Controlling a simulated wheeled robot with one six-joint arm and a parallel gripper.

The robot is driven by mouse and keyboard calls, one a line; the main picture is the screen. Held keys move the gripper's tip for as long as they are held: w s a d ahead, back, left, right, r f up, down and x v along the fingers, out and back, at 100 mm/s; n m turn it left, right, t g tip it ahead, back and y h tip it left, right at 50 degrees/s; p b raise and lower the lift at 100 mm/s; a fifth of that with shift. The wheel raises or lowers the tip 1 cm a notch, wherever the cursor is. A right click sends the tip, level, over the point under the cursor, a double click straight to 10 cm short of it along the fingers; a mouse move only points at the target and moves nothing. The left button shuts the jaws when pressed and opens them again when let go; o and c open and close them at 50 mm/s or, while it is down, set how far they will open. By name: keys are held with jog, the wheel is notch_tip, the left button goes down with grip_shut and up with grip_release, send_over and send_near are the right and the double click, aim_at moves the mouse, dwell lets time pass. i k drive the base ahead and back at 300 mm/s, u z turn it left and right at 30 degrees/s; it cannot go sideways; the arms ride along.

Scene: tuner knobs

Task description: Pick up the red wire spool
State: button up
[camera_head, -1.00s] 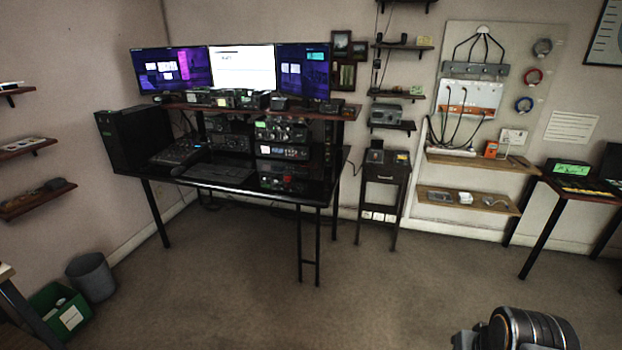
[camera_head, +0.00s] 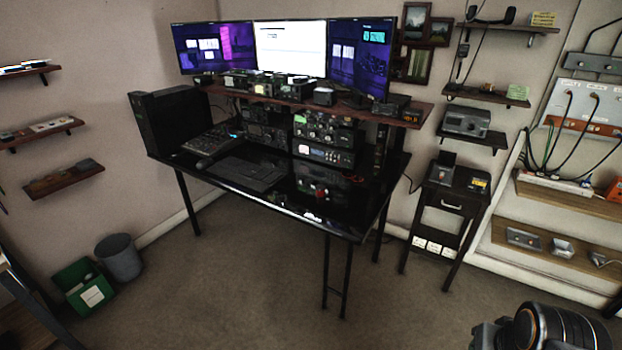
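A small red object (camera_head: 320,195) stands on the black desk (camera_head: 226,183), near its front right part. It is too small to tell for sure whether it is the red wire spool. The red coil that hung on the wall board between a grey and a blue one is outside the present view. Part of my arm shows at the bottom right corner. My gripper is not in view.
Radio units (camera_head: 323,154), a keyboard (camera_head: 245,173) and three monitors (camera_head: 290,48) crowd the desk. A small side table (camera_head: 443,210) stands to its right. A grey bin (camera_head: 119,257) and a green box (camera_head: 84,288) are at the left. The floor before the desk is clear.

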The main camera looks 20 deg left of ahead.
aim_at(320, 193)
jog(key=u, duration=0.5)
jog(key=i, duration=1.35)
jog(key=u, duration=1.55)
jog(key=i, duration=0.85)
jog(key=u, duration=0.75)
